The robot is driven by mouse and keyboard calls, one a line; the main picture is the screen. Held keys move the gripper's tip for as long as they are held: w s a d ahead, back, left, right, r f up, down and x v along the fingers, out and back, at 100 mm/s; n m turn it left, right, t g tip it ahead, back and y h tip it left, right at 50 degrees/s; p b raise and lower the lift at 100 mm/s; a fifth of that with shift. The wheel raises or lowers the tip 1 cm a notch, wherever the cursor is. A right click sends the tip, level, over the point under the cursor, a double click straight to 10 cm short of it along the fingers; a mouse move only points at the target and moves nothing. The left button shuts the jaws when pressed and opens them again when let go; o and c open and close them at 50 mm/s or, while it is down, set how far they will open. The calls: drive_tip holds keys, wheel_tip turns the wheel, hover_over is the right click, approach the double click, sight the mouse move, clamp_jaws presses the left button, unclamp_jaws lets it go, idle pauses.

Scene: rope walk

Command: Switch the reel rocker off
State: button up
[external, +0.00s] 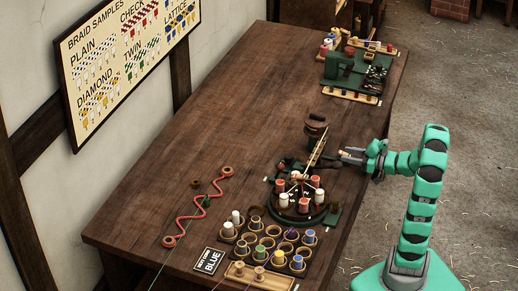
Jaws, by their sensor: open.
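A dark brown reel-like part (315,125) stands on the table behind the round braiding stand (302,213), with a pale slatted strip (317,151) slanting up beside it. I cannot make out the reel rocker itself or which way it is set; it is too small or hidden. My gripper (345,155) reaches in from the right, low over the table, just right of the slatted strip. Its jaws are open and nothing shows between them. I cannot tell whether it touches anything.
A dark holder with several bobbins (268,240) stands at the table's front, beside a "BLUE" card (208,261). A red zigzag cord (198,208) lies at left. A green machine (348,72) stands at the far end.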

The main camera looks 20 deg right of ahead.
drive_tip(key=shift+v, duration=2.65)
drive_tip(key=p+v, duration=0.2)
drive_tip(key=v, duration=0.4)
drive_tip(key=shift+s+d, duration=0.2)
drive_tip(key=shift+d, duration=0.05)
